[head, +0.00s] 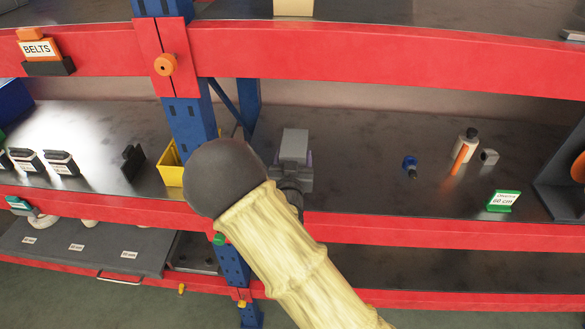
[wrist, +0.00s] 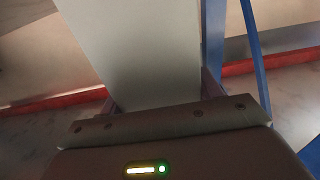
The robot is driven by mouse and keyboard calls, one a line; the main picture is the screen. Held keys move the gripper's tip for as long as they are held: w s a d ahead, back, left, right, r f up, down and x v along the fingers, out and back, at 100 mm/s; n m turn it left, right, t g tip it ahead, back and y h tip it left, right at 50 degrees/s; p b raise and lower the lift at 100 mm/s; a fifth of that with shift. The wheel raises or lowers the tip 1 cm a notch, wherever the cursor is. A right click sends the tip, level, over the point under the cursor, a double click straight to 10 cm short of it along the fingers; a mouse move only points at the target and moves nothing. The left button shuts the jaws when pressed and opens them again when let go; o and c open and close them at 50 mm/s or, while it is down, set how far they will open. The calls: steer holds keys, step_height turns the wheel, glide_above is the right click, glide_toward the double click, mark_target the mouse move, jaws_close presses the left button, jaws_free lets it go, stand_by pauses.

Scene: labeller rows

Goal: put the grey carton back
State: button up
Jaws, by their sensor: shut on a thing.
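The grey carton (head: 294,145) is at the far end of my arm in the head view, over the middle shelf just right of the blue upright. My gripper (head: 293,172) is shut on it. In the wrist view the carton (wrist: 140,50) fills the upper middle as a pale grey face between the fingers of my gripper (wrist: 162,95). I cannot tell whether its base touches the shelf. My arm hides part of the gripper and the shelf's front edge in the head view.
The blue upright (head: 188,122) and a yellow bin (head: 170,166) are close on the left. Right of the carton the shelf (head: 350,165) is bare up to a small blue item (head: 410,165). A green-framed sign (head: 503,200) stands near the front edge. A red beam (head: 400,55) runs above.

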steer(key=shift+w+f+p, duration=0.1)
steer(key=shift+f+p, duration=0.45)
steer(key=shift+f, duration=1.3)
steer(key=shift+d+f, duration=0.15)
steer(key=shift+f, duration=0.1)
steer(key=o, duration=1.6)
steer(key=shift+r, duration=0.15)
steer(key=s+b, duration=0.4)
steer(key=s, duration=0.8)
steer(key=shift+s+a, duration=0.15)
steer(key=shift+a, duration=0.15)
